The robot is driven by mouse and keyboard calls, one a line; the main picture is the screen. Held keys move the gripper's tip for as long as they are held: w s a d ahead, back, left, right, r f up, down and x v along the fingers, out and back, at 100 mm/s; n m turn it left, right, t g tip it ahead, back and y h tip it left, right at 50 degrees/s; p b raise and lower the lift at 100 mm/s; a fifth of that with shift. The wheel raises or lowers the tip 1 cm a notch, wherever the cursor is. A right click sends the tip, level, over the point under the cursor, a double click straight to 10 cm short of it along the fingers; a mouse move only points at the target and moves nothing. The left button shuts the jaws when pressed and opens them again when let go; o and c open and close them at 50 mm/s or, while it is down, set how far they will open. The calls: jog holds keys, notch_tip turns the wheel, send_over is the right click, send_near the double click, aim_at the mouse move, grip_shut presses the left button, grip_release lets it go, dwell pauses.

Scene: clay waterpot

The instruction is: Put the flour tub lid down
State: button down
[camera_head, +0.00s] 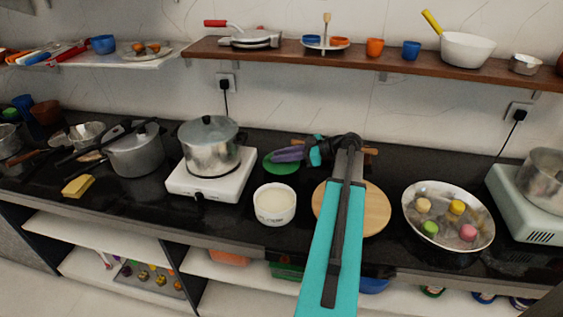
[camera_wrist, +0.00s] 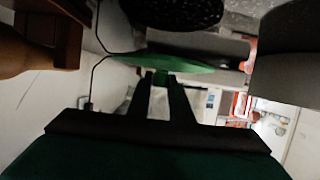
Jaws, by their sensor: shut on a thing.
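The green flour tub lid (camera_head: 281,163) is over the black counter, behind the white tub of flour (camera_head: 274,204) and to the right of the hot plate. The tub stands open with pale flour in it. My gripper (camera_head: 300,153) reaches in from the right at the lid. In the wrist view my gripper (camera_wrist: 161,76) is shut on the middle of the lid (camera_wrist: 178,63), which shows nearly edge-on. I cannot tell whether the lid touches the counter.
A pot (camera_head: 210,148) stands on the white hot plate (camera_head: 208,187) at left. A round wooden board (camera_head: 377,209) lies partly under my arm. A pan (camera_head: 448,240) with several coloured pieces is at right. A purple item (camera_head: 287,155) shows just above the lid.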

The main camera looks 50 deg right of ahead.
jog(key=shift+f, duration=1.4)
jog(key=shift+f, duration=0.15)
jog(key=c, duration=1.6)
grip_release()
jog(key=shift+r, duration=0.2)
jog(key=b+v, duration=0.1)
jog(key=v, duration=1.1)
jog(key=shift+f, duration=0.1)
